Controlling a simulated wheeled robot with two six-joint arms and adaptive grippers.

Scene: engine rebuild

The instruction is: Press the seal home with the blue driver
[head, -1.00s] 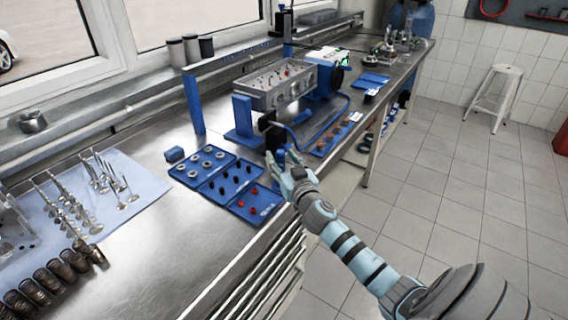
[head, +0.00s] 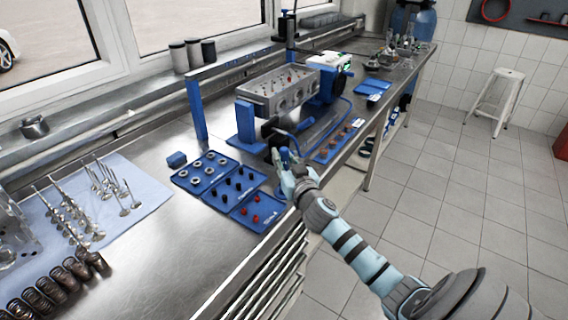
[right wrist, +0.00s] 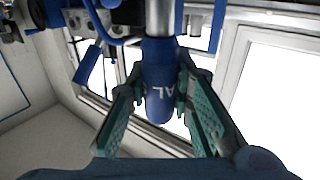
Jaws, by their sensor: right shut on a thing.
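My right gripper (head: 287,166) is beyond the bench's front edge, close to the front of the cylinder head fixture. In the right wrist view its two fingers (right wrist: 161,98) are closed around the blue driver (right wrist: 160,75), a blue handle with white letters and a metal shaft. In the head view only a little blue of the driver (head: 284,156) shows at the fingers. The grey cylinder head (head: 277,93) sits in a blue stand behind the gripper. I cannot make out the seal or whether the driver touches it. My left gripper is not in view.
Blue trays hold grey rings (head: 209,167), black parts (head: 234,181) and red parts (head: 256,219). Another blue tray (head: 338,142) with brown parts stands right of the gripper. The bench's middle left is bare.

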